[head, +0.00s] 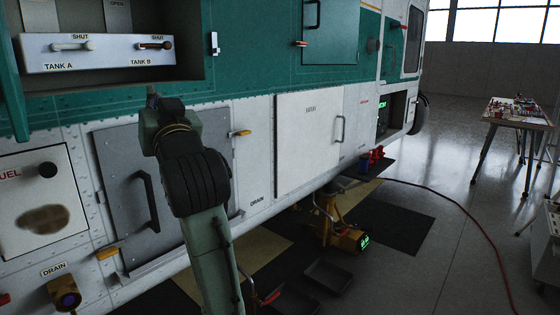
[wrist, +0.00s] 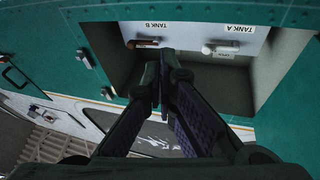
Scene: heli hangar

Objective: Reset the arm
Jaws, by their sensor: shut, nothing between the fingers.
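My gripper (wrist: 163,82) is shut and empty in the wrist view, its two dark fingers touching at the tips. In the head view my gripper (head: 152,92) is partly hidden behind my wrist, just below the open recess with the tank valves. The white TANK A handle (head: 73,46) and the brown TANK B handle (head: 155,45) both lie level under SHUT labels. The wrist view shows them upside down, the TANK B handle (wrist: 147,43) left and the TANK A handle (wrist: 220,48) right. The fingers appear apart from both handles.
A grey hatch (head: 120,185) with a black handle is behind my arm. A white panel (head: 308,145) is right of it. A yellow floor unit (head: 340,232) and trays stand below the fuselage. A cluttered table (head: 515,112) stands far right.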

